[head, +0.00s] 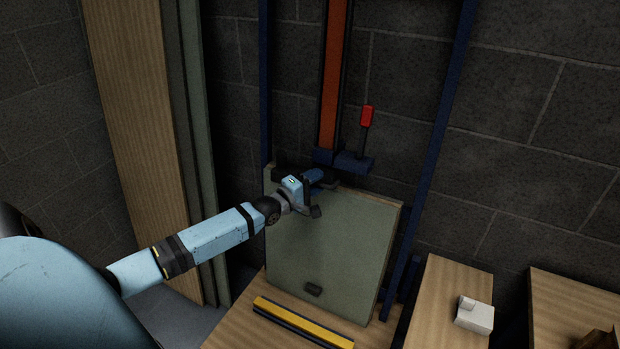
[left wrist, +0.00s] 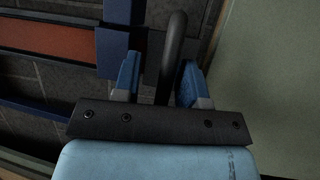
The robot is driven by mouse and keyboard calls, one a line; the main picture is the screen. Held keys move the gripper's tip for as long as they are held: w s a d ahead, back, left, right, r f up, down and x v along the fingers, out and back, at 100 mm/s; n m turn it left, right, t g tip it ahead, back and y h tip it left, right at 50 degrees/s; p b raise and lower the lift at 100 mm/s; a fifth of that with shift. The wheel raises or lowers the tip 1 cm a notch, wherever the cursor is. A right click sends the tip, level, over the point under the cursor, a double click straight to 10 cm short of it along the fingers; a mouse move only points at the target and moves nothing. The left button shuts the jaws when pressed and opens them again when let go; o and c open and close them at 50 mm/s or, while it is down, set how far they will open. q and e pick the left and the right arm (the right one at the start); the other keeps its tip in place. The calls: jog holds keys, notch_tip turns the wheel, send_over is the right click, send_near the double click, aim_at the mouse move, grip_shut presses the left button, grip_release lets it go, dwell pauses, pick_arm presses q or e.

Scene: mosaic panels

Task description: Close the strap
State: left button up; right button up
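An orange strap-like strip (head: 335,75) runs down the wall in a dark frame and ends at a blue bracket (head: 352,162) above a grey-green panel (head: 335,245). The orange strip also shows at the upper left of the left wrist view (left wrist: 45,40). My left gripper (head: 318,192) is at the panel's top edge, just below the bracket. In the left wrist view its two blue fingers (left wrist: 158,80) stand apart. A dark curved bar (left wrist: 173,50) rises between them, nearer the right finger, with a gap to the left one. My right gripper is not in view.
A red block (head: 367,117) hangs on the wall right of the strip. Blue uprights (head: 450,85) flank the panel. A yellow-topped bar (head: 300,322) lies on the wooden surface in front. A white object (head: 474,316) sits on a wooden block at right. Tall boards lean at left.

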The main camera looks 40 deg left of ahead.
pick_arm(q)
jog(key=s+a, duration=0.2)
jog(key=s, duration=1.1)
jog(key=shift+s+f+b, duration=0.3)
jog(key=shift+f, duration=0.1)
jog(key=shift+a, duration=0.1)
